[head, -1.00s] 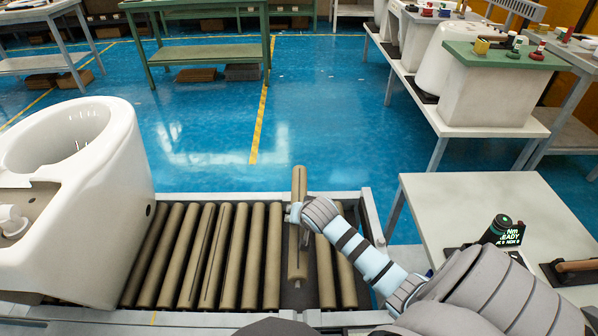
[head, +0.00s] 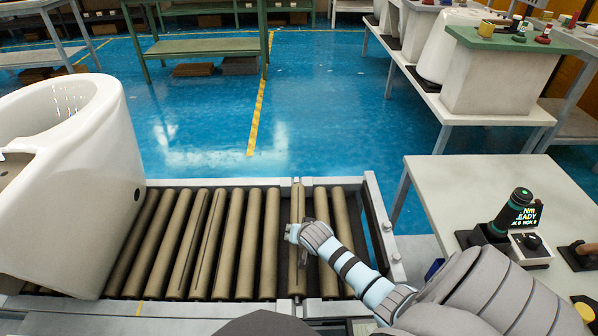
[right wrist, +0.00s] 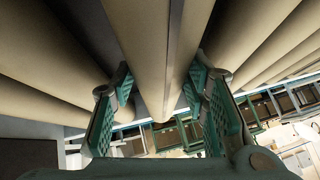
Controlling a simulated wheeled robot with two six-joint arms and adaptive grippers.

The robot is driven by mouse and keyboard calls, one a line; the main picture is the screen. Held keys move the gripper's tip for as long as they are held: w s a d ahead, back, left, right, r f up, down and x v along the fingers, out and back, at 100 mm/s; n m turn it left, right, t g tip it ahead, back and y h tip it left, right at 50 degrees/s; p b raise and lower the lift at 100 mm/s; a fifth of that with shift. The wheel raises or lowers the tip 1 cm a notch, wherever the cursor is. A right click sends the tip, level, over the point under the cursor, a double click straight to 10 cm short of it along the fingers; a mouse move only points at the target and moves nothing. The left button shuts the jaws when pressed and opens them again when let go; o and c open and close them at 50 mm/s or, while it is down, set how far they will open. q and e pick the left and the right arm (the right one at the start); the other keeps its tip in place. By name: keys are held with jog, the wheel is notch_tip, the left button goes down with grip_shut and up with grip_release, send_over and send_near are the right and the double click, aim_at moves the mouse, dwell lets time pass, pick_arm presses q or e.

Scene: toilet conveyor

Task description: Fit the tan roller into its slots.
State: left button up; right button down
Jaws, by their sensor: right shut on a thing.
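The tan roller (head: 298,204) lies lengthwise over the gap between its neighbours on the conveyor (head: 340,182). It looks about level with and parallel to the other rollers. Its ends reach the far rail and the near rail; I cannot tell whether they sit in the slots. My right gripper (head: 293,234) is shut on the roller around its middle and hides part of it. In the right wrist view the roller (right wrist: 152,40) runs between the two green finger pads of the gripper (right wrist: 158,95). My left gripper is not in view.
A white toilet (head: 85,190) stands on the conveyor's left part, apart from the roller. More tan rollers (head: 230,240) lie on both sides. A grey table (head: 450,185) with a black-and-green tool (head: 512,208) stands close on the right. The blue floor beyond is open.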

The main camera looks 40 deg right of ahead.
jog(key=c, duration=0.9)
grip_release()
jog(key=shift+c, duration=0.2)
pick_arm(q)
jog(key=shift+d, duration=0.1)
pick_arm(e)
jog(key=shift+r, duration=0.15)
jog(key=p+v, duration=0.3)
jog(key=v, duration=0.1)
jog(key=shift+r, duration=0.2)
pick_arm(q)
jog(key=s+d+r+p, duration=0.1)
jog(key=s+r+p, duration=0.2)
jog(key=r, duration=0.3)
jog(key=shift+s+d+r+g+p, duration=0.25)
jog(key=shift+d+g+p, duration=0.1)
jog(key=shift+p, duration=0.25)
pick_arm(e)
jog(key=v, duration=0.7)
jog(key=shift+s+r, duration=0.2)
jog(key=shift+s, duration=0.1)
jog(key=shift+a, duration=0.15)
